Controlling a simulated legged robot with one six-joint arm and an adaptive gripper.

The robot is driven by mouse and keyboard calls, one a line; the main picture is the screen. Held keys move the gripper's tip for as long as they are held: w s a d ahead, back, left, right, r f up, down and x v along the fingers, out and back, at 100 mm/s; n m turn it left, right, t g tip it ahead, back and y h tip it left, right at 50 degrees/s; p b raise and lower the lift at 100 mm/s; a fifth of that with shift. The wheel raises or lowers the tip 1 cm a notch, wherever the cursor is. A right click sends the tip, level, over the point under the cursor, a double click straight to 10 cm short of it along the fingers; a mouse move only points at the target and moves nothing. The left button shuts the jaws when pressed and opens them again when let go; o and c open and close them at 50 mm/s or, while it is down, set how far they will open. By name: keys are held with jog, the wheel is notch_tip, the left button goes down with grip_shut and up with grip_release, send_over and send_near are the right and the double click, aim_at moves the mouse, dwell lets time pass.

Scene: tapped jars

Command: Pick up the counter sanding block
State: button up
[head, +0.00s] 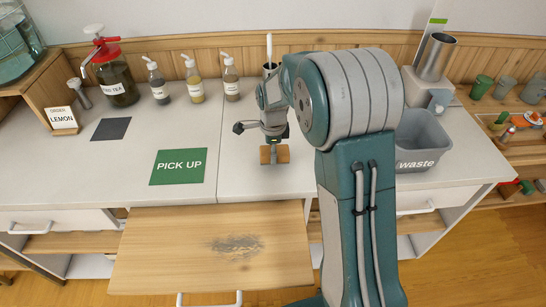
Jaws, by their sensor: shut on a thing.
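The sanding block (267,155) is a small brown block low on the white counter, right of the green PICK UP mat. My gripper (274,143) is directly above it, pointing down, and is shut on the block's middle. The block's ends show to either side of the gripper. I cannot tell whether the block touches the counter or is slightly raised. My arm hides the counter to the right.
The green PICK UP mat (179,167) lies left of the block. A grey waste bin (424,150) stands right of my arm. Bottles (194,82), a tea jar (117,82) and a LEMON sign (62,118) stand at the back left. A wooden board (160,250) with a scuffed patch juts out in front.

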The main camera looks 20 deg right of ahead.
jog(key=s+a+r, duration=0.5)
jog(key=s+r, duration=0.5)
jog(key=s, duration=0.3)
